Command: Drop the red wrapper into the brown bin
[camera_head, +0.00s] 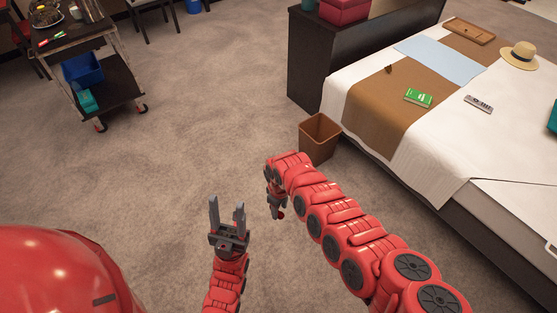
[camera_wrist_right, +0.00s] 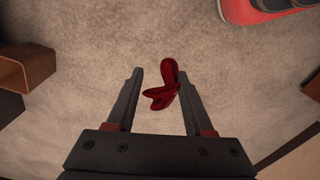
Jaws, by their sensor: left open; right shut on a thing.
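The red wrapper (camera_wrist_right: 163,88) is small, dark red and crumpled. My right gripper (camera_wrist_right: 160,95) is shut on it, with the wrapper between the fingertips over the carpet. In the head view the right gripper (camera_head: 277,206) points down, with a bit of the wrapper (camera_head: 281,215) at its tip. The brown bin (camera_head: 318,142) stands upright on the floor by the bed, open at the top. It is above and to the right of the right gripper in the head view, apart from it. My left gripper (camera_head: 228,222) is open and empty, to the left.
The bed (camera_head: 450,160) and a dark cabinet (camera_head: 325,50) stand beside the bin. A cart (camera_head: 105,95) with a blue box (camera_head: 83,70) is at the upper left. Carpet between is clear. Brown shapes at the right wrist view's left edge are cut off.

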